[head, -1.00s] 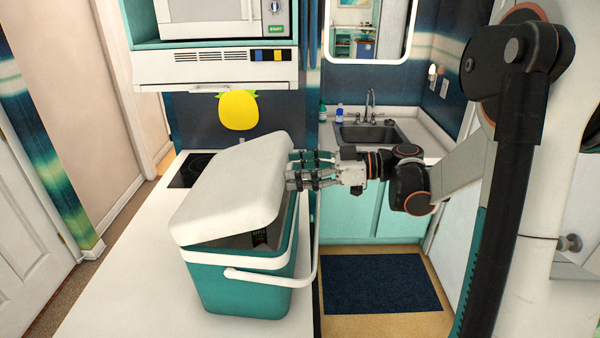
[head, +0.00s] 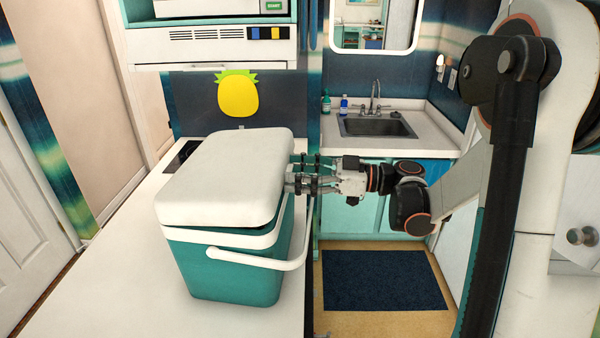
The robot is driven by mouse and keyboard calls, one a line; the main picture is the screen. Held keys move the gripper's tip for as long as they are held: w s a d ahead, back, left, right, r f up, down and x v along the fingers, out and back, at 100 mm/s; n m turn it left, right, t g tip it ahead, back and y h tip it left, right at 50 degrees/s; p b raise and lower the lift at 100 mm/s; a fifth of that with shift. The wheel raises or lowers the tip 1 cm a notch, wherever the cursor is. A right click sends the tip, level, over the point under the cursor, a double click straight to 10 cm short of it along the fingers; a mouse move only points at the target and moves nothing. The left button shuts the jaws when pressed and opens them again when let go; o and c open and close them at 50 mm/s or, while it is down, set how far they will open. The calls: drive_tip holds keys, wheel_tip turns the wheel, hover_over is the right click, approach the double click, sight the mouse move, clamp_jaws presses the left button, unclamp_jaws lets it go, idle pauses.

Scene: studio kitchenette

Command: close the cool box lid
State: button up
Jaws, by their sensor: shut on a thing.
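The cool box (head: 225,265) is teal with a white rim and stands on the white counter. Its white lid (head: 225,175) lies almost level over the box, with a narrow dark gap along the front under its right part. My gripper (head: 294,180) is at the right edge of the lid, coming from the right, and is shut on that edge. The lid partly hides the fingertips. The white carry handle (head: 262,262) hangs down in front of the box and rises along its right side.
The counter (head: 110,290) is clear to the left and in front of the box. A dark cooktop (head: 182,155) lies behind it. A sink (head: 375,125) with bottles stands at the back right. A dark mat (head: 383,280) lies on the floor.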

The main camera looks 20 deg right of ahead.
drive_tip(key=o, duration=1.5)
drive_tip(key=v, duration=1.2)
